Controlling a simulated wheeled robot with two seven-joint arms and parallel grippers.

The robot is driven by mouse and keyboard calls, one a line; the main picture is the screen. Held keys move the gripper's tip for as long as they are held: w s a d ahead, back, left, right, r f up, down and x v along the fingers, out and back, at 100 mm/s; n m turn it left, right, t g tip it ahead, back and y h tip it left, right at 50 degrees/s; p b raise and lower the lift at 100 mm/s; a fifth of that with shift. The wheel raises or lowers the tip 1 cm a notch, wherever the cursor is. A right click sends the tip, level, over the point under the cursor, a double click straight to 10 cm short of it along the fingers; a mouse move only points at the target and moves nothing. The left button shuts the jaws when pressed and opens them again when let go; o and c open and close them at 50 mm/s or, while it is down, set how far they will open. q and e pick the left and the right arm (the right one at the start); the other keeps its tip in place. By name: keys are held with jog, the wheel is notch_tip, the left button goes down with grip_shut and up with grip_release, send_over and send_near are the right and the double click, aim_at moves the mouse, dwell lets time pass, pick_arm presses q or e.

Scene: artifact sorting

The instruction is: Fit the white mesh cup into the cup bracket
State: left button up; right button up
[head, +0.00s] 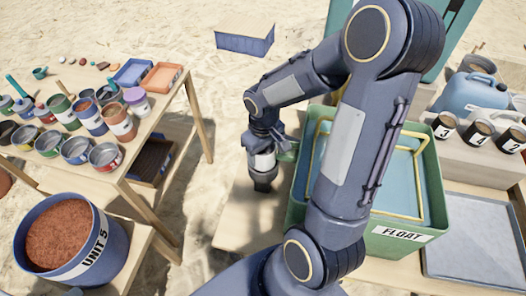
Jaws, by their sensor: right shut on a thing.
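My right gripper (262,183) hangs low at the left side of the green tank (402,243) labelled FLOAT, above the pale wooden surface. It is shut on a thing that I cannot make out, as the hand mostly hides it. A pale band (263,162) shows at the hand; I cannot tell whether it is the white mesh cup or part of my wrist. My left gripper is not in view.
My right arm crosses the tank. A blue UNIT 5 bucket (103,250) of reddish soil stands at bottom left. A table (160,135) with several tins and trays is at left. Numbered cups (444,127), a blue jug (468,95) and a grey tray (475,235) are at right.

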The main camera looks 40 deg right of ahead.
jog(key=shift+f+b, duration=0.45)
jog(key=shift+f, duration=0.15)
jog(key=o, duration=1.1)
jog(key=shift+r, duration=0.1)
notch_tip(320, 180, up, 8)
jog(key=shift+f+p, duration=0.15)
jog(key=shift+p, duration=0.25)
jog(key=shift+s+a, duration=0.1)
